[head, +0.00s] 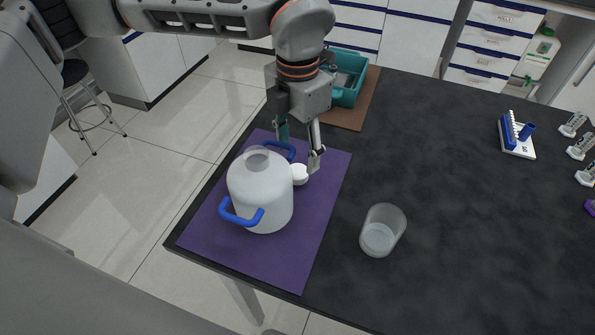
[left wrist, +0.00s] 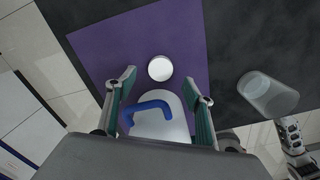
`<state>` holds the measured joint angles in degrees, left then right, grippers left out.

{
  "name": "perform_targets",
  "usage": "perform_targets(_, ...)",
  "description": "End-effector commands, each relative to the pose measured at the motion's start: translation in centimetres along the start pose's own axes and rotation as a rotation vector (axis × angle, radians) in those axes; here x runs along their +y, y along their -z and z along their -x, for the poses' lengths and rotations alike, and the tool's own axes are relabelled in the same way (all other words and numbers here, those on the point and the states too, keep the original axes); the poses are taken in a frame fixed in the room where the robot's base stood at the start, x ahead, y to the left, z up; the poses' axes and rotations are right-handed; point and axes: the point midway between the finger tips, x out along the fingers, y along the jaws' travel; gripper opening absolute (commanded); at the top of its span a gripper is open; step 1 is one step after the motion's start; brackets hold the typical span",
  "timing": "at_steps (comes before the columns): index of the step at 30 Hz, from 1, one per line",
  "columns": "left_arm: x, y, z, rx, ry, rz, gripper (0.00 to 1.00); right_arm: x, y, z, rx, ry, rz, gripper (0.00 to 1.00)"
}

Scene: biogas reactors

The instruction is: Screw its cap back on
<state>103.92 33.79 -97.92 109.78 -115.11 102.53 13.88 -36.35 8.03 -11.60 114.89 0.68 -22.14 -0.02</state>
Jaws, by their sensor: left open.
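The white reactor vessel (head: 262,192) stands upright on the purple mat, with a blue handle on each side and an open, translucent neck (head: 257,157) on top. A round white cap (head: 299,174) lies on the mat beside the vessel. My left gripper (head: 300,155) points down by the vessel's far right side, close to the cap. It is open and empty. In the left wrist view the cap (left wrist: 160,68) lies just beyond the spread fingers (left wrist: 158,92), with the vessel (left wrist: 160,125) and one handle between them. Grey machinery at the lower right of that view seems to be my right arm.
The purple mat (head: 313,230) lies at the left corner of the dark table. A clear beaker (head: 382,230) stands right of it. A teal bin (head: 350,82) sits behind on a brown mat. The table's middle is clear.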

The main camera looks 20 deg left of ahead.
Motion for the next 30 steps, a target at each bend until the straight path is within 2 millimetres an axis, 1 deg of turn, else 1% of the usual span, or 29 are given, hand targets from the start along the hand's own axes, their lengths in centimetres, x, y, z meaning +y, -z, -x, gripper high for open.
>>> perform_targets(5,-0.1,0.2,-1.3,0.004,0.001,0.001,0.53,0.0,-0.1,0.0,-0.001,0.000,0.000,0.57)
perform_targets(10,-0.2,0.3,-3.9,0.004,0.002,0.000,0.53,-0.1,-0.3,-0.1,-0.003,0.000,0.001,0.57)
perform_targets(13,-0.2,0.3,-5.0,0.002,0.001,0.000,0.53,-0.1,-0.4,-0.1,-0.003,0.000,0.002,0.57)
perform_targets(15,-0.1,0.2,-5.2,0.001,0.000,0.000,0.53,0.0,-0.4,-0.1,-0.003,0.000,0.002,0.57)
perform_targets(24,-0.1,0.2,-5.2,0.000,0.000,0.000,0.53,0.1,-0.2,-0.2,0.000,-0.002,0.003,0.57)
perform_targets(26,-0.1,0.2,-5.2,0.000,0.000,0.000,0.38,0.1,-0.1,-0.2,0.001,-0.002,0.003,0.57)
perform_targets(27,-0.1,0.2,-5.2,0.000,0.000,0.000,0.29,0.1,-0.1,-0.2,0.001,-0.003,0.003,0.57)
perform_targets(28,-0.1,0.2,-5.2,0.000,0.000,0.000,0.24,0.1,-0.1,-0.2,0.002,-0.003,0.003,0.57)
perform_targets(30,-0.1,0.2,-5.2,0.000,0.000,0.000,0.24,0.2,0.0,-0.2,0.003,-0.003,0.004,0.57)
